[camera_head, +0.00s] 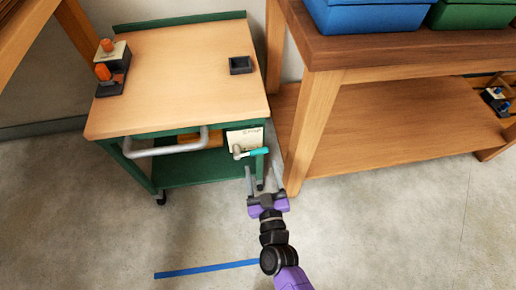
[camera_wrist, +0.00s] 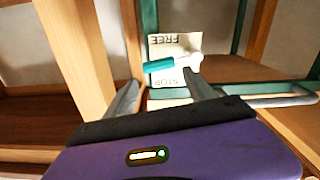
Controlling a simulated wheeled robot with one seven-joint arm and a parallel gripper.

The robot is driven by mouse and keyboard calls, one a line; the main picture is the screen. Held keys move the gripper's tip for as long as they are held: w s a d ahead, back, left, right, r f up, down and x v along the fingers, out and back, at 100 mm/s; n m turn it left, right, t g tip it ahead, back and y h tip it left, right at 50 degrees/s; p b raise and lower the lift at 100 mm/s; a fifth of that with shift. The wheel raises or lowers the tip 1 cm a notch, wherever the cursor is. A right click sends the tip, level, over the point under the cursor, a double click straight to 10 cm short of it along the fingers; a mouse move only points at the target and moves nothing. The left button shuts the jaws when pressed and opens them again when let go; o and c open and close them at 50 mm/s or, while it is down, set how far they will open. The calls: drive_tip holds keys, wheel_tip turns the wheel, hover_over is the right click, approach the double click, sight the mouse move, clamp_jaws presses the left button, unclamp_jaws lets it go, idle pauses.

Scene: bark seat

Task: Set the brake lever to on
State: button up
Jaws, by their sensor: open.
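The brake lever has a teal handle (camera_head: 258,152) and a pale round hub (camera_head: 238,154), on the right front of the green cart. The handle lies about level, pointing right from the hub.
The cart has a wooden top (camera_head: 185,85) and a grey push handle (camera_head: 165,148) left of the lever. A wooden workbench leg (camera_head: 312,125) stands close on the right. Blue tape (camera_head: 205,269) marks the floor, which is open in front of the cart.

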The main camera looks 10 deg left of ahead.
sight(259, 153)
drive_tip(key=b+x, duration=0.3)
drive_tip(key=x, duration=0.4)
drive_tip(key=shift+w, duration=0.3)
clamp_jaws()
